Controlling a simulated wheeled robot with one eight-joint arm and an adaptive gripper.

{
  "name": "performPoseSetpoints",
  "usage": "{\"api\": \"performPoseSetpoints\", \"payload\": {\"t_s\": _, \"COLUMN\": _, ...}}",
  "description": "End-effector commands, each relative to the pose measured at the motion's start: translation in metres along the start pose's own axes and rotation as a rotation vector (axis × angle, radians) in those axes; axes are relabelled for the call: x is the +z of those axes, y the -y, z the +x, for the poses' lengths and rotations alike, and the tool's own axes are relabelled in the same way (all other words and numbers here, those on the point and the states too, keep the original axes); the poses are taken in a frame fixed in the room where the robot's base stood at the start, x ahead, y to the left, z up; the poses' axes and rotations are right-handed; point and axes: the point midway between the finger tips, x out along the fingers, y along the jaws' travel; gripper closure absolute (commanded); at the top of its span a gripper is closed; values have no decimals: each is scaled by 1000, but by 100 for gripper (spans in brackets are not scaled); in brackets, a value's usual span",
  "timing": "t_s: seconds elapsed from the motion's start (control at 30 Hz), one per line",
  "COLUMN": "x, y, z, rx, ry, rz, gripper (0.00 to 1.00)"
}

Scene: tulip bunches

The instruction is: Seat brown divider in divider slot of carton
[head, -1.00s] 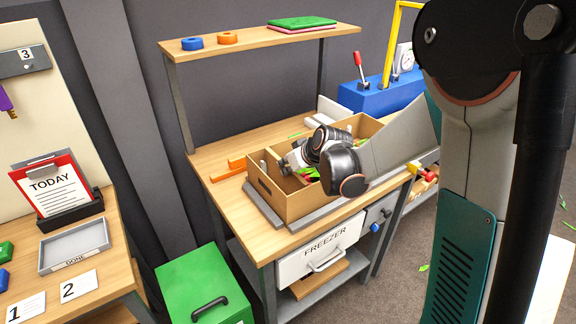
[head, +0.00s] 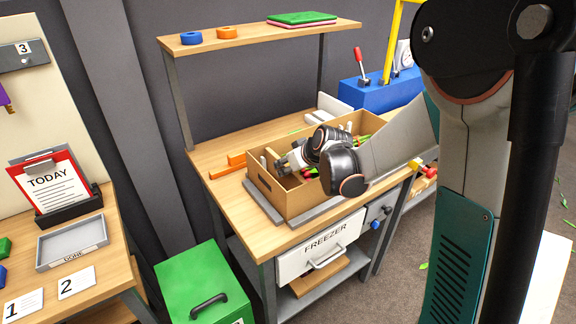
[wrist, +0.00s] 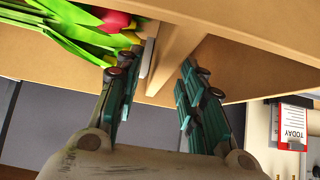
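The open cardboard carton (head: 299,201) stands on the wooden bench. The brown divider (head: 271,160) stands upright at the carton's left end, with its top edge showing; its lower part and slot are hidden. In the wrist view the divider (wrist: 176,45) runs between the two teal fingers. My gripper (head: 286,163) reaches into the carton from the right; in the wrist view my gripper (wrist: 160,80) has its fingers apart, one on each side of the divider, with gaps visible. Tulips (wrist: 70,25) with green leaves and a red bloom lie beside the left finger.
The shelf (head: 270,34) spans above the bench. A freezer drawer (head: 320,254) is below, with a green bin (head: 203,285) at left.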

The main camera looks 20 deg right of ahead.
Motion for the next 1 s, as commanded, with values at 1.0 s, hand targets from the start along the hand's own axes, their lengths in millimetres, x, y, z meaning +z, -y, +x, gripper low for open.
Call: {"api": "performPoseSetpoints", "payload": {"t_s": 1.0, "x": 0, "y": 0, "z": -109, "rx": 1, "ry": 0, "rz": 1, "gripper": 64}}
